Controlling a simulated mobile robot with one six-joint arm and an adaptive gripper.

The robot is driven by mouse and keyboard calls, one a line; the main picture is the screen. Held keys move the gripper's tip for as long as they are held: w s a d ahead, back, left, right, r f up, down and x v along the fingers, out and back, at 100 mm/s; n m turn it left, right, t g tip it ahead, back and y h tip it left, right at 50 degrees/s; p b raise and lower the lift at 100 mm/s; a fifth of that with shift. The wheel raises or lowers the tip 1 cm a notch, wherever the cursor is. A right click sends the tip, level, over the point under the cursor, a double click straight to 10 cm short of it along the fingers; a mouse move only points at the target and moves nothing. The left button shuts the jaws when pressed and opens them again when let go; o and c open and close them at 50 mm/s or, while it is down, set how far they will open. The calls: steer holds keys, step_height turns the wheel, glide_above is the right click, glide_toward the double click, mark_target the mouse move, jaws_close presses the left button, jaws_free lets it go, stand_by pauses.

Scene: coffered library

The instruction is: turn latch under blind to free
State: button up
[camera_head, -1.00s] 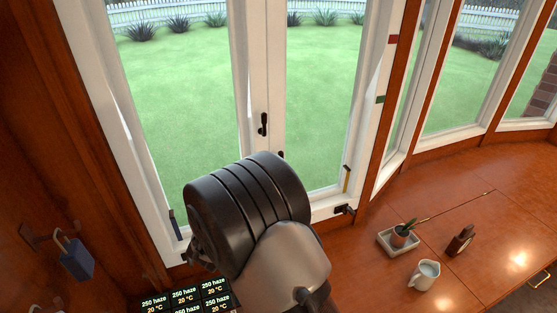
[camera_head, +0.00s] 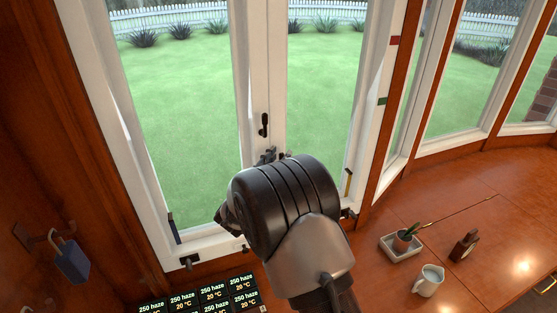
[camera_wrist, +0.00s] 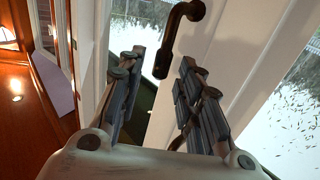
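The black latch handle (camera_head: 264,125) hangs about upright on the white middle stile of the window. In the wrist view the same dark handle (camera_wrist: 183,24) is bent, its lower end hanging just beyond and between my fingertips. My gripper (camera_wrist: 160,72) is open, one finger on each side of the handle's line, with nothing held. I cannot tell whether either finger touches it. In the head view my gripper (camera_head: 266,156) shows just below the handle, mostly hidden behind my arm. No blind is visible.
Dark fittings (camera_head: 189,262) sit along the window's bottom rail. A blue padlock (camera_head: 72,260) hangs at left. Display panels (camera_head: 213,291) stand below.

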jaws_close()
